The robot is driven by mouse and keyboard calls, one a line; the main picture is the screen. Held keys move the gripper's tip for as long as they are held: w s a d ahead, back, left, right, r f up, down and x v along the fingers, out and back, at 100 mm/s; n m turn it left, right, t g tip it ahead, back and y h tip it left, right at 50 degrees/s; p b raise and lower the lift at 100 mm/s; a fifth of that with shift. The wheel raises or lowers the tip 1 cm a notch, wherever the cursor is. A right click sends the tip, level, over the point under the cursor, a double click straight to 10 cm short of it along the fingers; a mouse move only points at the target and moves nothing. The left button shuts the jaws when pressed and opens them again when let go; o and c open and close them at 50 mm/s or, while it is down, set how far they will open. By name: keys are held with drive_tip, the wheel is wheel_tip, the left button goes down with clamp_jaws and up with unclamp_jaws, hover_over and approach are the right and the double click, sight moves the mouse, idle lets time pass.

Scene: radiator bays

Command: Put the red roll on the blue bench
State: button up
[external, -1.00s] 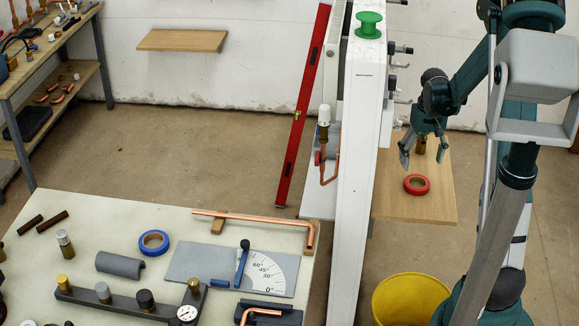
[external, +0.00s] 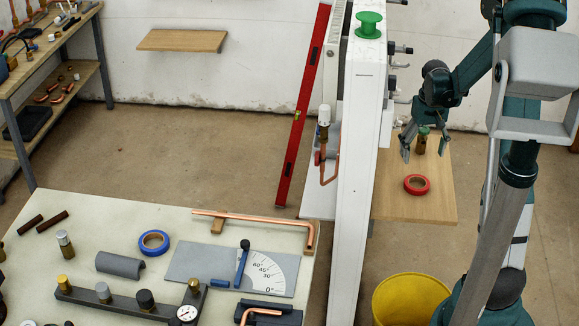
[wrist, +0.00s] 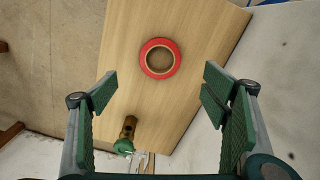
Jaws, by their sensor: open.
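The red roll (external: 417,184) lies flat on a wooden board (external: 440,205) to the right of the white partition. In the wrist view the red roll (wrist: 144,62) lies ahead of the fingers, a little left of their middle. My gripper (external: 425,149) is open and empty above the board, apart from the roll; its fingers also frame the wrist view (wrist: 160,95). No plainly blue bench top shows. A pale-topped bench (external: 120,205) stands at front left, and a bench with blue-grey legs (external: 102,65) stands at far left.
A brass fitting with a green cap (external: 421,142) stands on the board near my fingers. The tall white partition (external: 357,180) with a green spool (external: 369,24) on top separates the board from the pale bench. A yellow bucket (external: 408,298) stands below.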

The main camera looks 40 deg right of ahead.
sight(411, 180)
drive_tip(key=shift+f, duration=0.1)
idle(0.3)
drive_tip(key=f+m, duration=0.1)
drive_tip(key=m, duration=0.3)
drive_tip(key=f+m, duration=0.2)
drive_tip(key=m, duration=0.3)
drive_tip(key=f+m+p, duration=0.1)
drive_tip(key=m, duration=0.4)
drive_tip(key=shift+w+a+f, duration=0.2)
drive_tip(key=shift+a, duration=0.2)
drive_tip(key=shift+f, duration=1.3)
drive_tip(key=shift+f+b, duration=0.35)
drive_tip(key=shift+f, duration=2.25)
